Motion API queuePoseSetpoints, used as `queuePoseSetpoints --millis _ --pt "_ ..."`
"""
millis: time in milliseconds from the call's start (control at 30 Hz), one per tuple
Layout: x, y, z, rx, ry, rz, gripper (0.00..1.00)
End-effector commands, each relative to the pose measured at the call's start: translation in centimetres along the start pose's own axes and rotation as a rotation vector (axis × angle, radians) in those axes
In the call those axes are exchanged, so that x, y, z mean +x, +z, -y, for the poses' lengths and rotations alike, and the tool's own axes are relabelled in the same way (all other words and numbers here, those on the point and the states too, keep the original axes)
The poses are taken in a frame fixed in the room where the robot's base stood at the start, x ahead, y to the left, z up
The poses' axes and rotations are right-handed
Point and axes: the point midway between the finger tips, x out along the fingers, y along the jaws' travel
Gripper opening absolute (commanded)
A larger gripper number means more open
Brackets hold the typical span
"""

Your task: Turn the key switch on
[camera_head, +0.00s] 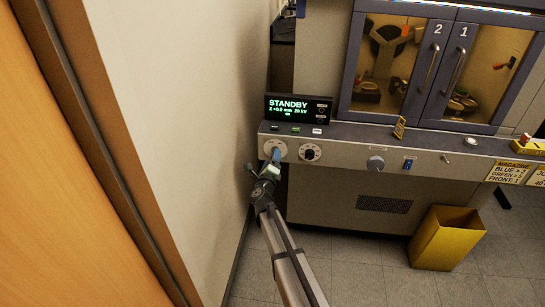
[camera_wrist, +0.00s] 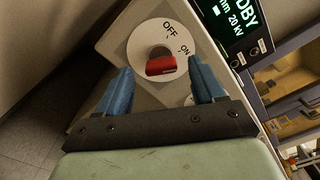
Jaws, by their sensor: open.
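The key switch (camera_wrist: 146,33) is a round white dial on the front panel, marked OFF and ON. A red key (camera_wrist: 160,66) stands out from its middle. I cannot tell surely which mark the key points to. My gripper (camera_wrist: 160,82) is open, with one blue finger on each side of the red key and a gap to it on both sides. In the head view, my gripper (camera_head: 275,157) is at the dial (camera_head: 269,147), at the left end of the panel, and hides the key.
A display (camera_head: 297,108) reading STANDBY stands above the panel. A black knob (camera_head: 310,152) is just right of the key switch. A wall (camera_head: 180,90) is close on the left. A yellow bin (camera_head: 445,238) stands on the floor at the right.

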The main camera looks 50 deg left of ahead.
Motion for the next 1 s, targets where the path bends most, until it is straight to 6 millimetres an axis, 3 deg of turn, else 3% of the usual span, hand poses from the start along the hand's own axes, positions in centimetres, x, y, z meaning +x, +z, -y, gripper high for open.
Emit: queuePoseSetpoints --millis 300,500,1000 --pt "-6.7 0.0 0.2 0.0 0.002 0.002 0.68" --pt "-9.4 0.1 0.1 0.0 0.002 0.003 0.68" --pt "-10.2 0.1 0.0 0.0 0.002 0.003 0.68"
